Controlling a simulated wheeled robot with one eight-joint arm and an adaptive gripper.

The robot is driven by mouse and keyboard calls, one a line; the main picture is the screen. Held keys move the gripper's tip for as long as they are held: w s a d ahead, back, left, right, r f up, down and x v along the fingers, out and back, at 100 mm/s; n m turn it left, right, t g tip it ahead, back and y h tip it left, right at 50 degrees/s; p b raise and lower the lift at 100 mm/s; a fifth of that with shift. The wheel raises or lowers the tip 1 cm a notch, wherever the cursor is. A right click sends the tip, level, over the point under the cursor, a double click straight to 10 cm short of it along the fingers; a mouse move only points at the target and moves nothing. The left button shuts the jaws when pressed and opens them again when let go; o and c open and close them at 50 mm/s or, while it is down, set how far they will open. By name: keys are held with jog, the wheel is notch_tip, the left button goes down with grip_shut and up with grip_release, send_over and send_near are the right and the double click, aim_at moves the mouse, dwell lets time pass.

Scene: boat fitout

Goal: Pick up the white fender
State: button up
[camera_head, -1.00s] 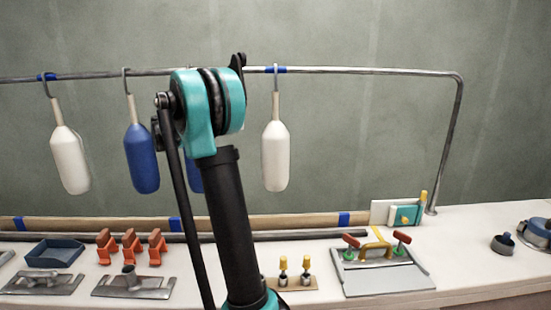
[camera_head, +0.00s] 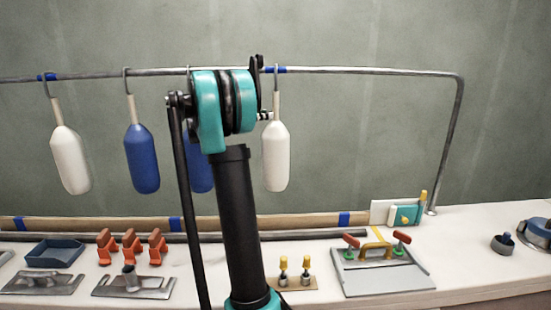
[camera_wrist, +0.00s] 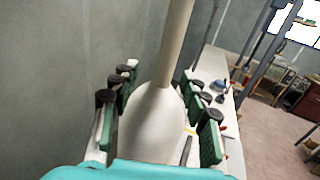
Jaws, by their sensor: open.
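A white fender (camera_head: 275,157) hangs from the rail by a grey hook, just right of my arm in the head view. In the wrist view this white fender (camera_wrist: 150,128) fills the middle, its pale neck rising to the top edge. My gripper (camera_wrist: 160,108) is open, with green-padded fingers to the left and right of the fender's body. I cannot tell whether the pads touch it. In the head view my arm hides most of the gripper. Another white fender (camera_head: 70,160) hangs at the far left.
A blue fender (camera_head: 141,158) hangs left of my arm, and another blue fender (camera_head: 201,175) is partly behind it. The metal rail (camera_head: 350,70) runs above. Below, the bench (camera_head: 470,225) holds orange clamps (camera_head: 131,246), a blue tray (camera_head: 55,253) and a grey board (camera_head: 385,278).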

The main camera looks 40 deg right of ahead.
aim_at(276, 121)
jog(key=d, duration=0.1)
jog(key=s+d, duration=0.1)
jog(key=d, duration=0.3)
jog(key=shift+s+r, duration=0.25)
jog(key=shift+s, duration=0.05)
grip_shut()
